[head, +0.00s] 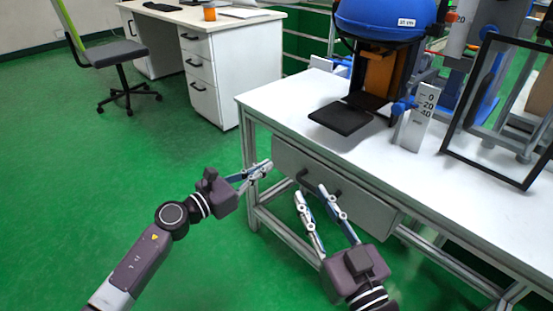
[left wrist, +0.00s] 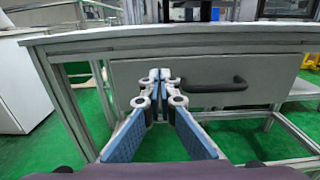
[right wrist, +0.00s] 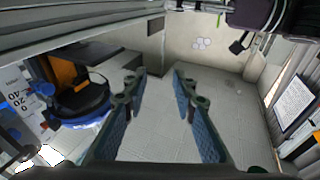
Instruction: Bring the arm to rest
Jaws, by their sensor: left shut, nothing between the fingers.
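My left gripper (head: 266,169) is shut and empty in the head view, left of the workbench drawer (head: 370,205). In the left wrist view its fingertips (left wrist: 158,76) meet in front of the drawer front (left wrist: 270,90), left of the dark handle (left wrist: 213,87). My right gripper (head: 310,191) is open in the head view, its fingers pointing toward the drawer and its handle. In the right wrist view its fingers (right wrist: 161,72) stand apart with nothing seen between them. Whether it touches the drawer cannot be told.
The white workbench (head: 480,200) carries the drop tower with its blue drum (head: 385,15), a black plate (head: 340,118), a scale (head: 418,118) and a black-framed panel (head: 455,140). A desk (head: 240,60) and chair (head: 105,52) stand behind. Green floor at left is clear.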

